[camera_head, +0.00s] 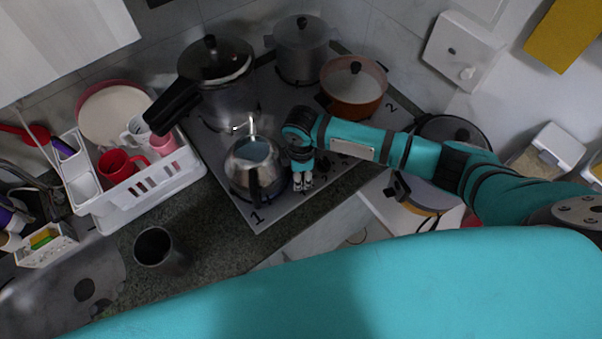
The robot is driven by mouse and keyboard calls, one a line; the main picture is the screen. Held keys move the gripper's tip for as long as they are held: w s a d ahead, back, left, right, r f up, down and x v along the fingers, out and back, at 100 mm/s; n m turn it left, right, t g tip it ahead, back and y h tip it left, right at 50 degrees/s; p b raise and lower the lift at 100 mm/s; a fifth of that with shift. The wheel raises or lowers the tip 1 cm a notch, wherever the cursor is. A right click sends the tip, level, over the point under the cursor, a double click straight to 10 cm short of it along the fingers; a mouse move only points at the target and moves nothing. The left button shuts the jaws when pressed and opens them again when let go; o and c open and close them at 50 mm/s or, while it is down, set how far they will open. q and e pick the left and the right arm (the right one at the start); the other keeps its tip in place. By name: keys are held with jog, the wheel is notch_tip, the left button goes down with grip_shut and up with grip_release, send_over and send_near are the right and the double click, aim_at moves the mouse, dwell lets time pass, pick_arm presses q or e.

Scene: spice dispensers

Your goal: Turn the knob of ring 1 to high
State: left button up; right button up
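The stove (238,206) is a grey hob on the counter, tilted in the picture. The label "1" stands at its near corner and "2" at its right corner. A shiny steel kettle (245,180) sits on the ring near label 1. My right gripper (302,183) points down just right of the kettle, over the front strip of the hob. Its fingertips are close together; whether they hold anything is too small to tell. The knob of ring 1 cannot be made out, and my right arm covers part of the knob strip. My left gripper is out of view.
A black-lidded pressure cooker (228,98), a grey pot (300,62) and an orange pot (352,102) stand on the back and right of the hob. A white dish rack (150,192) with red mugs is at left. A dark cup (160,250) stands on the counter.

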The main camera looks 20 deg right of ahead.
jog(key=c, duration=0.6)
jog(key=m, duration=0.4)
jog(key=shift+w, duration=0.1)
jog(key=o, duration=1.2)
jog(key=shift+c, duration=0.2)
notch_tip(320, 180, up, 12)
jog(key=shift+r, duration=0.1)
